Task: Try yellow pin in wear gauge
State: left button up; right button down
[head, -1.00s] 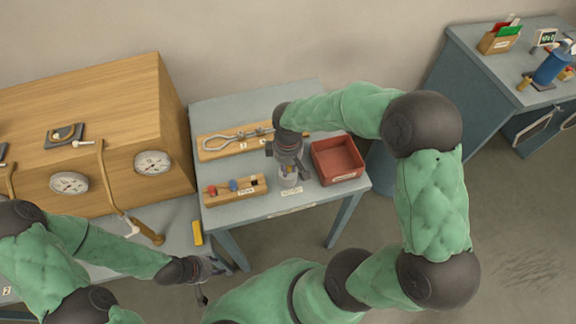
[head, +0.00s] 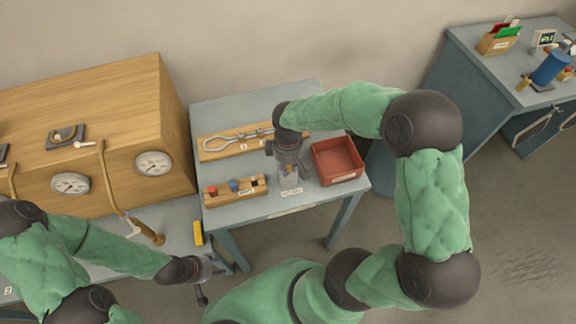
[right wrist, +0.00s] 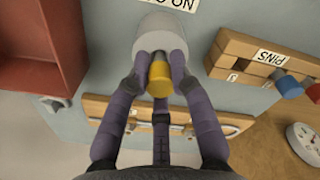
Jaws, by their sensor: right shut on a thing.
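My right gripper (head: 289,170) points down over the small table. In the right wrist view its fingers (right wrist: 160,75) are shut around the yellow pin (right wrist: 160,78). The wear gauge appears to be the pale grey cylinder (right wrist: 160,32), which shows less clearly in the head view (head: 289,182). The pin lines up with it, and I cannot tell how far it is inside. The pin rack (head: 236,196) stands to the left with a red pin (head: 212,190) and a blue pin (head: 234,186). My left gripper (head: 207,280) is open and empty, low at the left.
A red tray (head: 338,160) stands right of the gauge. A wooden board (head: 215,151) with metal tongs (head: 235,138) lies behind. A wooden cabinet with dials (head: 110,120) stands at the left. A blue-grey bench (head: 480,75) is at the far right.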

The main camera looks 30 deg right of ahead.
jog(key=shift+r+p, duration=2.5)
jog(key=shift+r, duration=0.9)
